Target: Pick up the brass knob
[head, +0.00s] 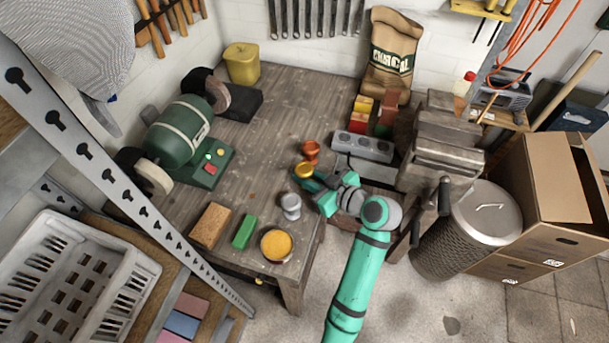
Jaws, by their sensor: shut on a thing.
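The brass knob (304,169) is a small round golden piece near the right edge of the wooden workbench. My gripper (308,178) reaches in from the lower right and is shut on the knob, which shows at its fingertips. The fingers are small and partly hidden by the wrist. I cannot tell whether the knob touches the bench top.
An orange-brown cup-like piece (311,150) stands just behind the knob. A grey metal piece (291,206), a bowl with yellow contents (277,245), a green block (244,231) and a brown block (211,226) stand in front. The grey vise (440,150) is to the right.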

